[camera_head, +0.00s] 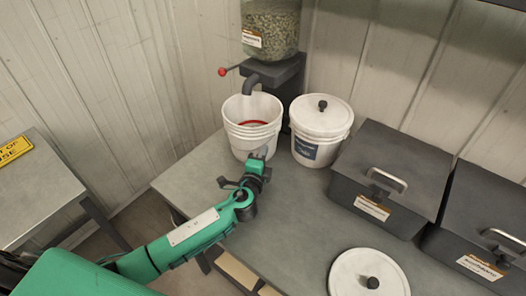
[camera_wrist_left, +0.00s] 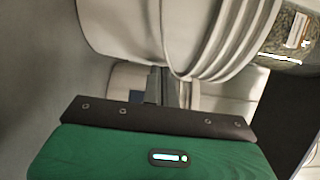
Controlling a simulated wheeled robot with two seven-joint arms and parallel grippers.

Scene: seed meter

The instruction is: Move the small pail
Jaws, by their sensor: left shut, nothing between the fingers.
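A white open pail (camera_head: 250,116) stands on the grey table under the spout of a seed hopper, with something red inside. It fills the top of the left wrist view (camera_wrist_left: 120,30). My left gripper (camera_head: 260,156) is at the pail's front right, low near its side; its fingers (camera_wrist_left: 170,88) are shut and empty. I cannot tell whether they touch the pail. A second white pail (camera_head: 318,122) with a lid and a dark blue label stands to the right. My right gripper is not in view.
The hopper (camera_head: 270,26) holds seeds and has a red-knobbed lever (camera_head: 223,71). Dark lidded bins (camera_head: 385,160) stand at the right. A loose white lid (camera_head: 350,272) lies at the table's front. The table's middle is clear. A side table (camera_head: 35,185) is at left.

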